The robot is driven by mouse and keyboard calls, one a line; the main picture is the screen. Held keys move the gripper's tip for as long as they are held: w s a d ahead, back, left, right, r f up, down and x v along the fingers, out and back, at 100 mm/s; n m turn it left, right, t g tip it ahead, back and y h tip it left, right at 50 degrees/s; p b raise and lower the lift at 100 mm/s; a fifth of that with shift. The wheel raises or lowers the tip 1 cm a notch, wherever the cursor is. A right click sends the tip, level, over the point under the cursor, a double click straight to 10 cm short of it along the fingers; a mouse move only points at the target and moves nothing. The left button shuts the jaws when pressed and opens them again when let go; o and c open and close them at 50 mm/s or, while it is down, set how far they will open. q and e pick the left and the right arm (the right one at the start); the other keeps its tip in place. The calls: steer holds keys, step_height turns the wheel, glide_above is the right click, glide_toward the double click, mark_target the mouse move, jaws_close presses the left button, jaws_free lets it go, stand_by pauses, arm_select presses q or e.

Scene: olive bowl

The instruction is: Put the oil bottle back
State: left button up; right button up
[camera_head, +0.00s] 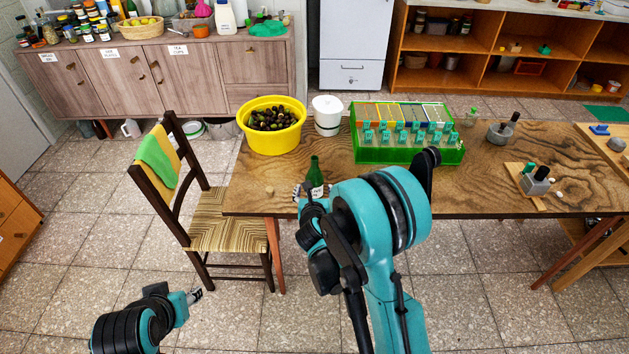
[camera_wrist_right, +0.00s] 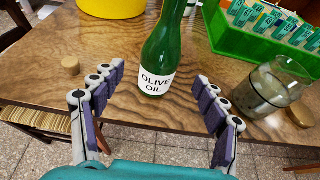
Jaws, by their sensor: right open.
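The green oil bottle (camera_head: 315,172), labelled OLIVE OIL, stands upright on the wooden table near its front edge. It also shows in the right wrist view (camera_wrist_right: 165,45), with its top cut off. My right gripper (camera_head: 313,191) is open and empty at the bottle. In the wrist view its fingers (camera_wrist_right: 158,80) spread to the left and right of the label, with a gap on each side. My left gripper (camera_head: 194,296) is low at the left, away from the table; its opening is too small to judge.
A yellow tub of olives (camera_head: 258,143), a white canister (camera_head: 327,122) and a green rack (camera_head: 400,155) stand behind the bottle. A glass jar (camera_wrist_right: 262,90) is close right of my right fingers. A cork (camera_wrist_right: 70,65) lies left. A chair (camera_head: 225,220) stands at the table's left.

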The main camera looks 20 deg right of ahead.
steer(key=s+d+r+m+g+y, duration=0.1)
steer(key=s+r+m+g, duration=0.1)
steer(key=s+r+m, duration=0.5)
steer(key=s+d+r+m+g, duration=0.1)
steer(key=s+r+m+g, duration=0.15)
steer(key=s+m, duration=0.7)
steer(key=s+a+r+m+g+y, duration=0.1)
steer(key=s+a+m+y, duration=0.1)
steer(key=s+m, duration=1.1)
steer(key=a+m, duration=0.1)
steer(key=m, duration=0.2)
steer(key=shift+y+p, duration=0.3)
steer(key=shift+y, duration=0.1)
